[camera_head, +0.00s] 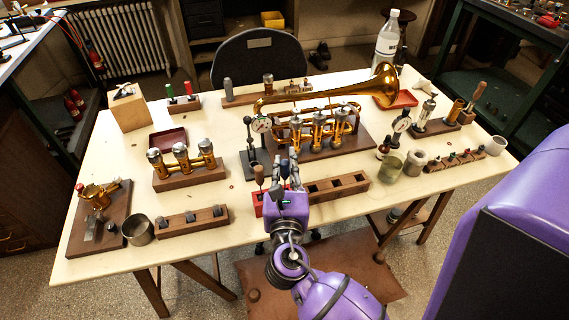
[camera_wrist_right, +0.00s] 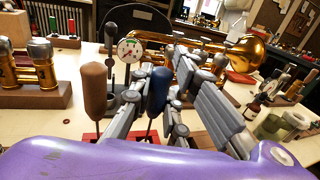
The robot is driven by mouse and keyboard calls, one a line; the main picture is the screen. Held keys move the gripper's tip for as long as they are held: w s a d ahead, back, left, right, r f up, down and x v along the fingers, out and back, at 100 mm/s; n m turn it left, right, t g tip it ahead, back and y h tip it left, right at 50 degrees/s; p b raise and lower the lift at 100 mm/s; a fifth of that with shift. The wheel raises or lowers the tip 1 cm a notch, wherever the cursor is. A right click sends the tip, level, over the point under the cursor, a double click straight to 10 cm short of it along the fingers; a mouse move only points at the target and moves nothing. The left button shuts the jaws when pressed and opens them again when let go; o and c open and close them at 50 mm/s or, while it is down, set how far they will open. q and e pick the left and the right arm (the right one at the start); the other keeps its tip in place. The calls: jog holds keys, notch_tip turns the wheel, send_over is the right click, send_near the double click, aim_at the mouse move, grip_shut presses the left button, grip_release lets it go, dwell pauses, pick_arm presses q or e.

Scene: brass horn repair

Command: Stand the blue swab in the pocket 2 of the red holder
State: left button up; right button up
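The blue swab (camera_wrist_right: 158,92) shows its handle upright between the fingers of my right gripper (camera_wrist_right: 170,75), with its thin shaft running down toward the red holder (camera_wrist_right: 91,137). The fingers look spread, with a gap on the right side of the handle. The shaft's lower end is hidden, so I cannot tell which pocket it is in. In the head view my right gripper (camera_head: 285,176) covers most of the red holder (camera_head: 257,206). A brown-handled swab (camera_wrist_right: 94,92) stands upright in the holder, left of the blue one. My left gripper is out of view.
A wooden block with square pockets (camera_head: 340,186) lies right of the gripper. A dial gauge stand (camera_head: 250,145) and the horn (camera_head: 318,130) on its board are behind. A wooden rack (camera_head: 194,221) lies to the left. A glass jar (camera_head: 391,165) stands to the right.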

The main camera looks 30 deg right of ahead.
jog(key=o, duration=0.5)
jog(key=shift+s, duration=0.1)
jog(key=v, duration=1.2)
